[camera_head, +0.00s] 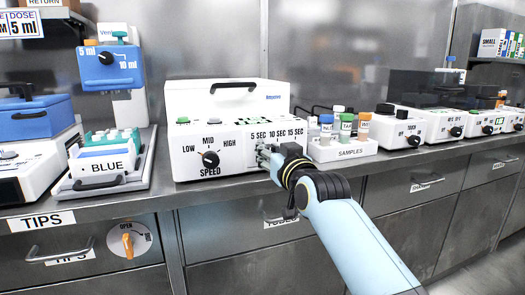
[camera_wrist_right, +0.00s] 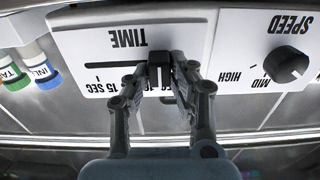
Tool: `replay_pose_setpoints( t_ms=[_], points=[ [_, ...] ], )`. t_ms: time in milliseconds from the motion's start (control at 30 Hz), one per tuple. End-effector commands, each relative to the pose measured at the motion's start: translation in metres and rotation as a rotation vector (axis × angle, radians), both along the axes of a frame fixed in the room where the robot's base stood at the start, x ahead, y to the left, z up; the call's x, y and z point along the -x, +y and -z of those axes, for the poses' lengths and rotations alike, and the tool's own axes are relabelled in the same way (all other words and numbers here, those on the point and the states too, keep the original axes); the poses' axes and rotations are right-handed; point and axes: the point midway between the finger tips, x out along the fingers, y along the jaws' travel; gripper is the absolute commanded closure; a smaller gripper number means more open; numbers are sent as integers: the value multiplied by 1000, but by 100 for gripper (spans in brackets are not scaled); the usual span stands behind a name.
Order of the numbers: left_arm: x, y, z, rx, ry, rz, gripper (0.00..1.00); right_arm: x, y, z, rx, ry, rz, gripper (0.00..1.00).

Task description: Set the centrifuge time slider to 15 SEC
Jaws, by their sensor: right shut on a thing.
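The white centrifuge (camera_head: 232,110) stands on the counter in the head view, with a SPEED knob and a row of time labels on its front. My right gripper (camera_head: 266,156) is at the time labels and hides the slider there. In the upside-down right wrist view, my right gripper (camera_wrist_right: 159,72) is shut on the black time slider (camera_wrist_right: 158,68), one finger on each side. The slider's slot (camera_wrist_right: 100,65) runs on to the left, above the 15 SEC label (camera_wrist_right: 101,90). My left gripper is not in view.
The SPEED knob (camera_wrist_right: 286,63) is right of the slider in the wrist view. A white SAMPLES rack (camera_head: 345,150) with capped tubes stands close to my right gripper. A BLUE tip box (camera_head: 105,165) stands left of the centrifuge. Counter space in front is narrow.

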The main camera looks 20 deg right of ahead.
Motion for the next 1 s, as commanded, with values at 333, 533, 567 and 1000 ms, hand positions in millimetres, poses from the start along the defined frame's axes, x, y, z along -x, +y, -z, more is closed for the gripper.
replay_pose_setpoints(
  t_ms=[333, 533, 567, 1000],
  points=[
    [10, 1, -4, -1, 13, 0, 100, -2, -76, 0, 7, 2, 2, 100],
    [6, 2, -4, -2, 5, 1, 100, -3, -82, -1, 4, 2, 1, 100],
    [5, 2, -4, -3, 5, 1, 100, -3, -82, -1, 4, 2, 1, 100],
    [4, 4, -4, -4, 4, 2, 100, -3, -81, -1, 4, 1, 1, 56]
  ],
)
